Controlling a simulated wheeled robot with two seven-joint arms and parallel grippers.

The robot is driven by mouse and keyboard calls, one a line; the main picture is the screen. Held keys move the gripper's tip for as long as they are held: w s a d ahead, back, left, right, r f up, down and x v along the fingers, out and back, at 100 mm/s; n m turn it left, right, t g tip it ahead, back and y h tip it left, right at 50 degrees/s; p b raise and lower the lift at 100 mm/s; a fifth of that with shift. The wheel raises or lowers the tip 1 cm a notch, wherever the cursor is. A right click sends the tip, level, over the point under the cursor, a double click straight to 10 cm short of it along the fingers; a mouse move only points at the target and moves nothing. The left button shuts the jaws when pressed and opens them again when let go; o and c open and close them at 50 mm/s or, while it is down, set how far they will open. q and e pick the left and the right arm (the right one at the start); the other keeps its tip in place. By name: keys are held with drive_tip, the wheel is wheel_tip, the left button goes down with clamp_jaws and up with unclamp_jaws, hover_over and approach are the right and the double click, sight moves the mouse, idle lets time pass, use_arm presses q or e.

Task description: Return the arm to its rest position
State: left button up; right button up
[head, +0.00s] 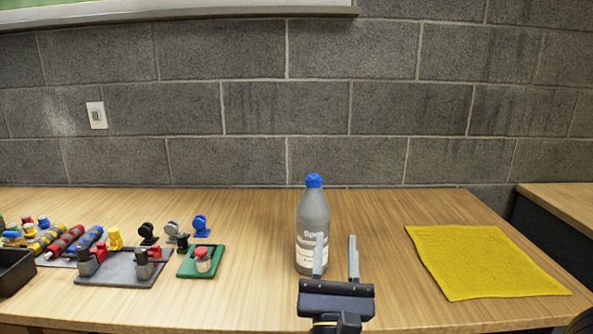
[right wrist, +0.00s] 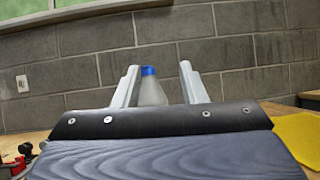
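My right gripper (head: 336,258) is low in the middle of the head view, with its two grey fingers apart and nothing between them. In the right wrist view the same gripper (right wrist: 158,85) shows its fingers spread, with the bottle seen beyond them. The grey bottle (head: 313,222) with a blue cap and white label stands upright on the table, behind and slightly left of the gripper. In the head view the left finger overlaps the bottle's label; I cannot tell whether they touch. My left gripper is not in view.
A yellow cloth (head: 487,262) lies flat on the wooden table (head: 250,305) at the right. At the left are a grey plate (head: 118,272) with fittings, a green pad (head: 190,268) with a red-topped part, several coloured parts and a dark bin (head: 14,271). A block wall stands behind.

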drive_tip(key=s+d+f+m+g+h, duration=0.1)
drive_tip(key=d+f+m+g+h, duration=0.25)
drive_tip(key=d, duration=0.35)
drive_tip(key=s+d+f+m+g+h, duration=0.1)
drive_tip(key=d+f+m+g+h, duration=0.15)
drive_tip(key=d+m+g, duration=0.35)
drive_tip(key=s+d+f+m+g+h, duration=0.1)
drive_tip(key=d+f+m+g+h, duration=0.25)
drive_tip(key=d, duration=0.45)
drive_tip(key=s+d+f+m+g+y, duration=0.2)
drive_tip(key=s+f+m+g+y, duration=0.2)
drive_tip(key=s+f+m, duration=0.3)
drive_tip(key=s+d+f+m+g+y, duration=0.3)
drive_tip(key=s+f+m+g, duration=0.15)
drive_tip(key=s, duration=0.45)
drive_tip(key=s+a+r+m+t+y, duration=0.2)
drive_tip(key=s+a+m+t+y, duration=0.15)
drive_tip(key=a+m+y, duration=0.7)
wheel_tip(320, 180, up, 18)
drive_tip(key=a+h+p, duration=0.1)
drive_tip(key=p, duration=1.8)
drive_tip(key=shift+s+a+r+m+g+h+p, duration=0.15)
drive_tip(key=shift+s+r+m+g+h+p, duration=0.05)
drive_tip(key=shift+r+m+g+h+p, duration=0.1)
